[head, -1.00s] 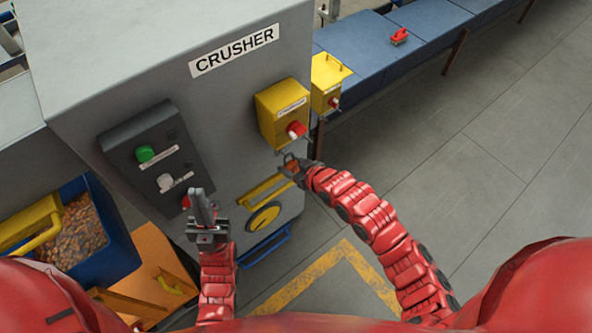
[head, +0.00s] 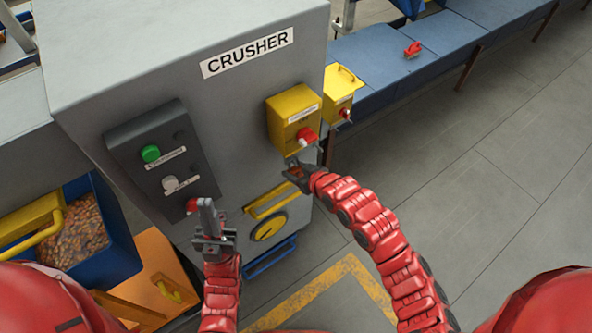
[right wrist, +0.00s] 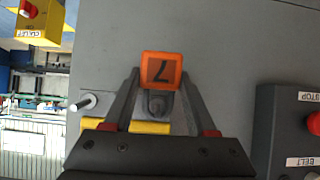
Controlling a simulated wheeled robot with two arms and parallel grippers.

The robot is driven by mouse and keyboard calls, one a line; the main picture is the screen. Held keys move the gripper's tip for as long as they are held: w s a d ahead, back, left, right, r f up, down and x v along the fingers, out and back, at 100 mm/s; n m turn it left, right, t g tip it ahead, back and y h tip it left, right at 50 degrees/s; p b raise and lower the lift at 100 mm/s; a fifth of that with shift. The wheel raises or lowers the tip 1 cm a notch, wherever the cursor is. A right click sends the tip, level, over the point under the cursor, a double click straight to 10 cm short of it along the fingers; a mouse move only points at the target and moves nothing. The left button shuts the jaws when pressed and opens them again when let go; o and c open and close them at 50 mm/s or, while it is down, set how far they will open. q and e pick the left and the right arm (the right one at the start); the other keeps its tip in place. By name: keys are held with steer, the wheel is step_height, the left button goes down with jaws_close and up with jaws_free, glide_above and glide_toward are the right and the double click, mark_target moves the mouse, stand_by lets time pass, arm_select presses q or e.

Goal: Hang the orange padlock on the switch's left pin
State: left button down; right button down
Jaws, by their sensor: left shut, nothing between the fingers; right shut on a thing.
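The orange padlock (right wrist: 162,70), marked with a 7, is between the fingers of my right gripper (right wrist: 160,75) in the right wrist view. Its grey shackle (right wrist: 157,104) shows between the fingers. In the head view my right gripper (head: 294,170) is just below the yellow switch box (head: 293,118) with a red knob (head: 306,136), on the crusher's face. A pale pin (right wrist: 86,103) sticks out left of the gripper in the wrist view, apart from the padlock. I cannot tell which pin it is. My left gripper (head: 207,208) is shut and empty by the dark button panel (head: 158,158).
A second yellow box (head: 341,92) with a red knob stands behind the first, near the blue conveyor (head: 375,65). A red object (head: 412,49) lies on the conveyor. A yellow bar and disc (head: 268,228) are low on the crusher. Floor at right is clear.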

steer(key=shift+c, duration=0.6)
jaws_free()
steer(key=shift+d, duration=0.1)
steer(key=p+v, duration=0.4)
steer(key=v, duration=1.3)
steer(key=shift+s, duration=0.15)
steer(key=shift+r, duration=0.1)
